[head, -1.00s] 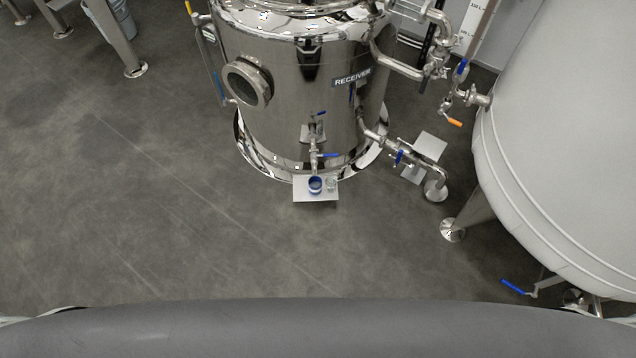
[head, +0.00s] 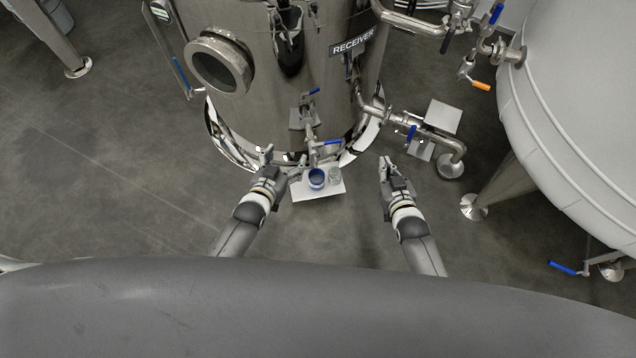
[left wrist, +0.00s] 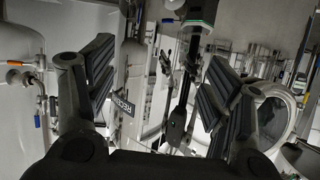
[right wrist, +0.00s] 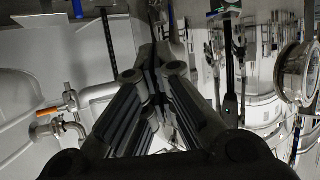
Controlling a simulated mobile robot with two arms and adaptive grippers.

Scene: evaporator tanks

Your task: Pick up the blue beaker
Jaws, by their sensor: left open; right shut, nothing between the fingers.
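The blue beaker (head: 317,179) stands upright on a small white shelf (head: 318,194) at the foot of the receiver tank. A clear glass beaker (head: 335,175) stands just right of it. My left gripper (head: 281,160) is open and empty, to the left of the blue beaker and apart from it. Its spread fingers also show in the left wrist view (left wrist: 155,95). My right gripper (head: 384,165) is shut and empty, to the right of the shelf. Its closed fingers show in the right wrist view (right wrist: 152,75). Neither wrist view shows the beaker.
The steel receiver tank (head: 300,70) rises behind the shelf, with a blue-handled valve (head: 322,143) just above the beakers. Pipework (head: 430,138) stands to the right. A large pale tank (head: 575,120) fills the far right.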

